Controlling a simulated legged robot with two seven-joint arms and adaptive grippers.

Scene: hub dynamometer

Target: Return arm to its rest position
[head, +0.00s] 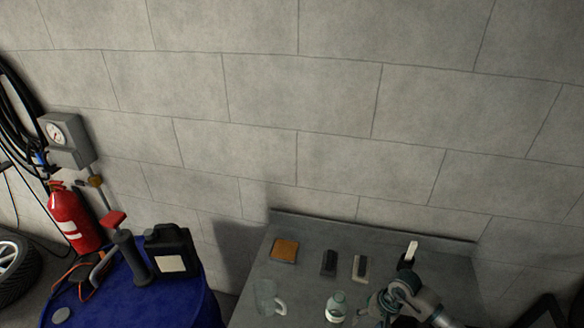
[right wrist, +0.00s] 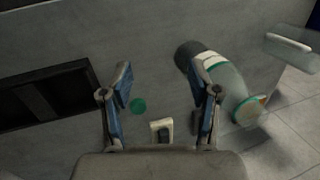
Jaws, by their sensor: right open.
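My right arm comes in at the lower right of the head view, bent over the grey table (head: 300,232). Its gripper is hard to make out there. In the right wrist view my right gripper (right wrist: 164,85) is open, its two blue-grey fingers apart with nothing between them. It points down at a grey surface. My left gripper is not in view.
A bottle (head: 336,306) and a clear mug (head: 267,298) stand near the arm. A brown block (head: 285,250) and two dark pieces (head: 328,263) lie farther back. A blue drum (head: 190,308) with a black canister (head: 172,250) stands left. A wall closes the back.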

